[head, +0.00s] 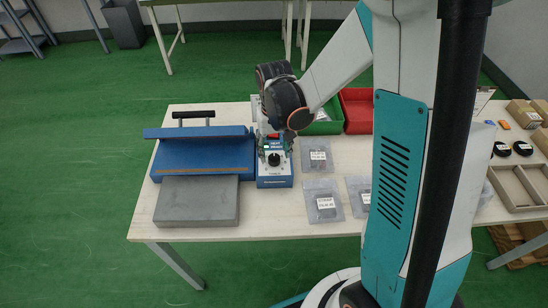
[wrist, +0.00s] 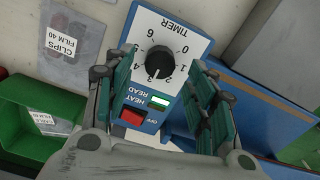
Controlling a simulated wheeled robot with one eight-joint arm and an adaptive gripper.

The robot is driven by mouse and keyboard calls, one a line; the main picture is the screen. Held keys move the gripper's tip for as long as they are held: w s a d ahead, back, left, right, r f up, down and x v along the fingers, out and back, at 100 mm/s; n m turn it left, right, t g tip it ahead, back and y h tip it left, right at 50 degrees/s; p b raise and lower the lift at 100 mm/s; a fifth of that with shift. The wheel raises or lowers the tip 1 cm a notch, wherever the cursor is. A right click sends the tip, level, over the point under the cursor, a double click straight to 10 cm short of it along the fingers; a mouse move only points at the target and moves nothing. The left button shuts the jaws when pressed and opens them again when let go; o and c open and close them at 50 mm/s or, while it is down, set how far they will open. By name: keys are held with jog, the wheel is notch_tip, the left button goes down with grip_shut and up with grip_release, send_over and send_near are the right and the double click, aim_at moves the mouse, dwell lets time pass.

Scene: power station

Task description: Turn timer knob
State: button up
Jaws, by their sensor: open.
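The black timer knob (wrist: 160,61) sits on a white dial plate marked TIMER with numbers around it, upside down in the wrist view. The knob also shows in the head view (head: 274,159), on the front end of a narrow blue box (head: 274,182). My gripper (wrist: 163,63) is open, with one green-padded finger at each side of the dial in the wrist view. No contact with the knob is visible. In the head view the gripper is mostly hidden behind my dark wrist.
A red switch (wrist: 132,118) and a lit heat indicator (wrist: 160,100) are beside the dial. A blue sealer (head: 200,155) with a grey plate (head: 197,201) stands to the left. Labelled bags (head: 323,201) lie right, with green (head: 322,128) and red (head: 357,110) bins behind.

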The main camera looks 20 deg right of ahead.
aim_at(274, 160)
jog(key=shift+f+b, duration=0.35)
jog(key=shift+f, duration=1.05)
jog(key=c, duration=1.1)
jog(key=n, duration=0.4)
jog(key=shift+n+b, duration=0.3)
jog(key=shift+b, duration=0.1)
jog(key=n, duration=0.4)
